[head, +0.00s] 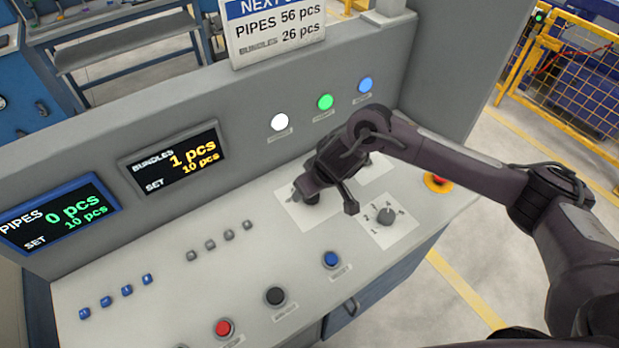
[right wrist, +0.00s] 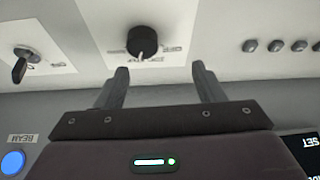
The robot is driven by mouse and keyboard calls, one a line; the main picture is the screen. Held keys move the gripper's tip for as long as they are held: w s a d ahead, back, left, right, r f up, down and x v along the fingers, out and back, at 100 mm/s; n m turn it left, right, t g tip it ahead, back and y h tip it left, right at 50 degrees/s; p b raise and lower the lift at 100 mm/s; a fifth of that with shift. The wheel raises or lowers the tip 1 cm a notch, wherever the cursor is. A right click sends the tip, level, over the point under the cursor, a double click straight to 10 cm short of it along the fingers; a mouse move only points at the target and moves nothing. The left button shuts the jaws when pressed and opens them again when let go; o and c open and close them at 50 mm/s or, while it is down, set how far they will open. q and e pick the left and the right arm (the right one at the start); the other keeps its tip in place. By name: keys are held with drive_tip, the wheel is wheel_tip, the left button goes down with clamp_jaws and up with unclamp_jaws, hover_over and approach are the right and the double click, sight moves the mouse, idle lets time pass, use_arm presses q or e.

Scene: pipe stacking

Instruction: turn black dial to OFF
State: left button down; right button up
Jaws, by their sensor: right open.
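The black dial (right wrist: 142,40) is a round knob on a white plate (right wrist: 110,14) in the right wrist view. Its white mark points down toward my gripper in that view, between small labels on either side that are too blurred to read. My right gripper (right wrist: 160,72) is open and empty; its two fingers stand apart just short of the dial, with the dial slightly left of middle. In the head view my right arm reaches in from the right over the panel, and the hand covers much of the dial's plate (head: 293,211). My left gripper is not in view.
A key switch (right wrist: 20,66) sits on the neighbouring plate. A numbered grey dial (head: 385,215), a red emergency button (head: 438,183), grey buttons (head: 210,244) and blue, black and red push buttons surround it. The upright panel with displays (head: 175,158) and lamps rises behind.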

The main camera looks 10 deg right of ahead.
drive_tip(key=shift+m+h, duration=0.3)
drive_tip(key=w+f, duration=0.2)
drive_tip(key=f, duration=0.1)
drive_tip(key=w+d+f, duration=0.1)
drive_tip(key=f, duration=0.1)
drive_tip(key=shift+f+p, duration=0.2)
drive_tip(key=shift+p, duration=0.1)
drive_tip(key=shift+w+f, duration=0.2)
drive_tip(key=shift+f, duration=0.35)
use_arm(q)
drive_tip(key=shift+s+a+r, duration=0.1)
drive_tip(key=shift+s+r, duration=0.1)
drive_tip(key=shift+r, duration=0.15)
use_arm(e)
drive_tip(key=c, duration=1)
